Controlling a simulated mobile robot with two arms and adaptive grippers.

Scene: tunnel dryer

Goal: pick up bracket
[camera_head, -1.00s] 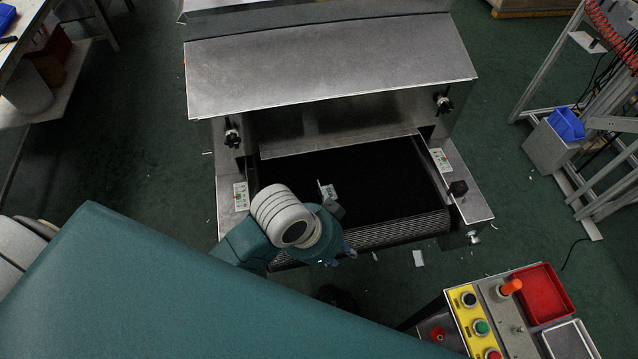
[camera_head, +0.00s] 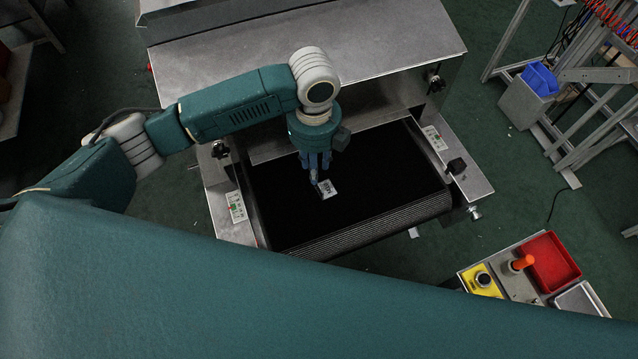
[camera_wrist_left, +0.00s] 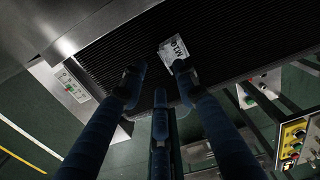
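The bracket (camera_head: 327,189) is a small, light grey metallic piece with dark markings, lying on the black conveyor belt (camera_head: 385,165) near the dryer opening. My left gripper (camera_head: 315,178) points down over the belt, right beside the bracket. In the left wrist view, the blue fingers of the left gripper (camera_wrist_left: 157,86) are spread apart with nothing between them. The bracket (camera_wrist_left: 173,52) lies just beyond the right fingertip, which overlaps its near edge in this view. I cannot tell whether they touch. My right gripper is not in view.
The dryer's metal hood (camera_head: 310,55) rises behind the belt, close to my left arm. Metal side plates with knobs flank the belt. A control panel (camera_head: 512,280) with a red tray (camera_head: 550,262) stands at the lower right. The belt around the bracket is clear.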

